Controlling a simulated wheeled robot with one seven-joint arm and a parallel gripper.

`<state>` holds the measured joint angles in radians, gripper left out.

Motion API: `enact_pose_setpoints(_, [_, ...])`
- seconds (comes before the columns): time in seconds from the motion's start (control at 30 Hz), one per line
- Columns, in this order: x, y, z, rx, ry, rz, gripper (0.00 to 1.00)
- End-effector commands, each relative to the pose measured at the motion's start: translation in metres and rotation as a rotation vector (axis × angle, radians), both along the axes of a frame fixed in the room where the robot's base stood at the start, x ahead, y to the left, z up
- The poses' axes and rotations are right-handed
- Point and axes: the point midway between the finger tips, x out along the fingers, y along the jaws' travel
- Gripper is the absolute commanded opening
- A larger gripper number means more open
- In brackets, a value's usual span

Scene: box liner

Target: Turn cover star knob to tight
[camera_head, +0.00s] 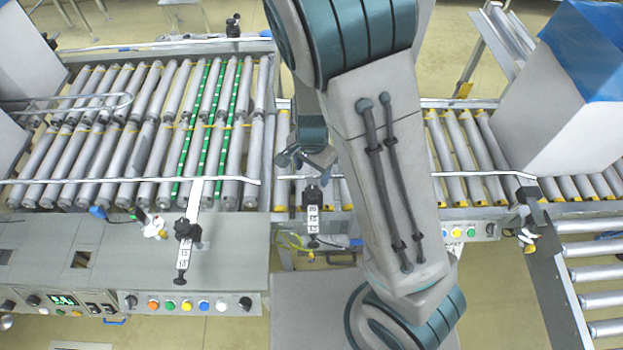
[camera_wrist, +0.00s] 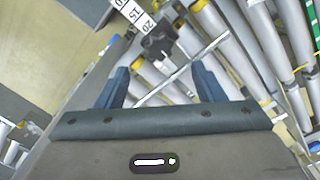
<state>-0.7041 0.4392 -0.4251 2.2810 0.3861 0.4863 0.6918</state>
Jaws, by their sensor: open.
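A black star knob (camera_wrist: 158,42) sits beside a white numbered scale strip (camera_wrist: 130,12) in the wrist view, just beyond and between my fingertips. My gripper (camera_wrist: 162,78) is open, with its two blue fingers apart and nothing between them. The knob appears to be the one at the middle of the conveyor front in the head view (camera_head: 313,192); its turned state cannot be told. In the head view my arm hides part of the conveyor, and my gripper (camera_head: 304,158) shows small above that knob. No label tells which knob is the cover's.
Other black knobs stand at the left scale (camera_head: 183,228), the back rail (camera_head: 233,26) and the right rail (camera_head: 526,196). A button panel (camera_head: 190,304) lies front left. Roller conveyors (camera_head: 130,190) run behind. Large boxes (camera_head: 585,95) stand at both sides.

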Motion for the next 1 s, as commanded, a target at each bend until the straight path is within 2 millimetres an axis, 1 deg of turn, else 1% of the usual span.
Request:
enact_pose_setpoints(0.03, [0.001, 0.001, 0.013, 0.003, -0.005, 0.003, 0.62])
enact_pose_setpoints(0.1, [0.001, 0.001, 0.026, 0.002, -0.005, 0.002, 0.62])
enact_pose_setpoints(0.2, [0.001, 0.001, 0.040, 0.002, -0.003, 0.001, 0.62])
enact_pose_setpoints(0.33, [0.000, 0.001, 0.051, 0.002, -0.001, 0.000, 0.62])
enact_pose_setpoints(0.5, [0.000, 0.000, 0.055, 0.000, 0.000, 0.000, 0.62])
enact_pose_setpoints(1.0, [0.000, 0.000, 0.055, -0.001, 0.001, 0.000, 0.62])
